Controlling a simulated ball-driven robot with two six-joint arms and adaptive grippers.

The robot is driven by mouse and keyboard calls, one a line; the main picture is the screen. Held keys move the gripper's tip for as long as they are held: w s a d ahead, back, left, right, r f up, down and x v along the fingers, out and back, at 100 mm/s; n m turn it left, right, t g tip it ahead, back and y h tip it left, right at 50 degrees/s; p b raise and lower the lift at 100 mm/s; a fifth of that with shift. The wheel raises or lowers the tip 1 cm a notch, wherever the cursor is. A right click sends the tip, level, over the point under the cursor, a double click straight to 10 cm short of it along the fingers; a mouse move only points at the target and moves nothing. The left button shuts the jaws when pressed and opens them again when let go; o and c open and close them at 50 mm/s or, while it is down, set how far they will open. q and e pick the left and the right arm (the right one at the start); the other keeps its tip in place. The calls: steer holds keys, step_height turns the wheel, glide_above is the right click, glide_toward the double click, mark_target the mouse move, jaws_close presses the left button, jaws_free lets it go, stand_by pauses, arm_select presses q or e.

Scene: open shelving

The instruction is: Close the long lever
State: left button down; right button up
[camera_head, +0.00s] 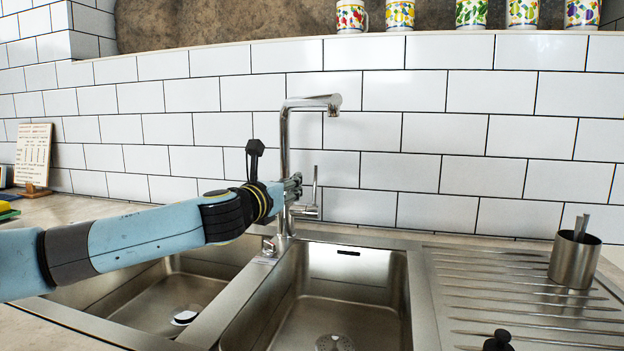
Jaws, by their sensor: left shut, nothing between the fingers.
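A chrome faucet (287,135) with a tall, angular spout stands behind the sink. Its long, thin lever (315,188) points up from a short side stub on the right of the post. My left gripper (296,187) reaches in from the left at the faucet post and hides part of it. The gripper's fingers are shut and empty. Their tips are just left of the lever; I cannot tell whether they touch the post or lever.
Below are two steel basins, with a divider (235,305) between them. A ridged drainboard (500,285) on the right holds a metal cup (575,260) with utensils. A recipe board (34,158) stands at left. White tiles back the sink; patterned mugs (400,14) stand on the ledge above.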

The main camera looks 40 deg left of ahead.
mark_target(316, 171)
arm_select(q)
steer(key=x, duration=0.9)
steer(key=shift+w, duration=0.2)
arm_select(e)
steer(key=shift+w+d+r, duration=0.1)
steer(key=shift+w+r, duration=0.05)
steer(key=shift+r, duration=0.05)
arm_select(q)
steer(key=shift+f, duration=0.1)
steer(key=shift+w+r+p, duration=0.2)
steer(key=shift+r+p, duration=0.1)
steer(key=shift+p, duration=0.45)
steer(key=shift+w+a+r+p, duration=0.1)
steer(key=shift+w+a+p, duration=0.1)
steer(key=shift+p, duration=0.15)
arm_select(e)
steer(key=shift+w+r, duration=0.5)
steer(key=shift+r, duration=0.3)
arm_select(q)
steer(key=shift+w, duration=0.1)
